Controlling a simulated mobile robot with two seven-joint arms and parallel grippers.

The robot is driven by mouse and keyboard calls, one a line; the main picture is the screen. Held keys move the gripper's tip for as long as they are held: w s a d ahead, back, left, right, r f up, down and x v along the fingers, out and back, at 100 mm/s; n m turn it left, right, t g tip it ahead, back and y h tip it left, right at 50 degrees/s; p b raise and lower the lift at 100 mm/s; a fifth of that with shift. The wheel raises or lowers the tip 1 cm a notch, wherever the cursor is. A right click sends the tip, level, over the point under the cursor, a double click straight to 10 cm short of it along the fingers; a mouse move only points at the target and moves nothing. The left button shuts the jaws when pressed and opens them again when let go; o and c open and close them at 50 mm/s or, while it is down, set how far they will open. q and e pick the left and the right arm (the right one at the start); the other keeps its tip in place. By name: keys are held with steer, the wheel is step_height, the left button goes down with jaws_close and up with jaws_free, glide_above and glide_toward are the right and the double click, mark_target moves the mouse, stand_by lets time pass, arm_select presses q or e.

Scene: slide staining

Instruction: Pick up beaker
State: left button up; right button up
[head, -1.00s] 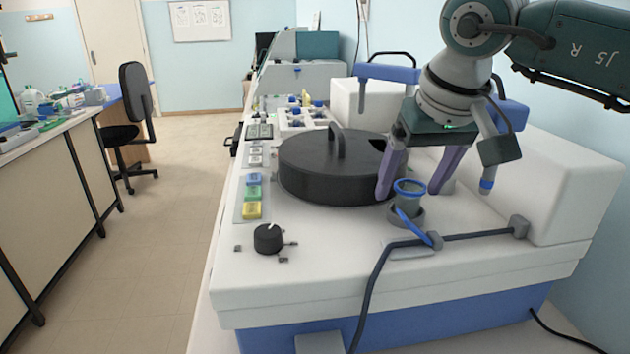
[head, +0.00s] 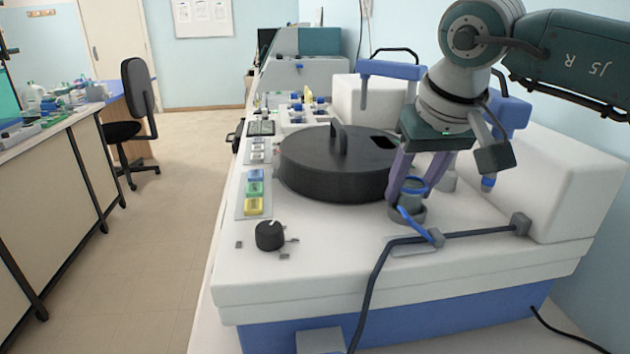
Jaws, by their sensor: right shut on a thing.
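The beaker (head: 411,197) is a small grey cup with a blue rim, standing upright in a dark round holder (head: 416,216) on the white machine top. My right gripper (head: 412,189) comes down from the upper right. Its purple fingers are shut on the beaker from both sides, just below and around the rim. The fingers hide part of the beaker's sides. A blue strip runs from the front of the holder to a grey block. My left gripper is not in view.
A black round lidded drum (head: 335,165) with an upright handle sits just left of the beaker. A grey tube (head: 460,235) crosses the machine top in front. A white box (head: 560,190) stands at the right. A black knob (head: 269,235) and coloured buttons (head: 254,190) line the left edge.

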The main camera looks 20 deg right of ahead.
jaws_close()
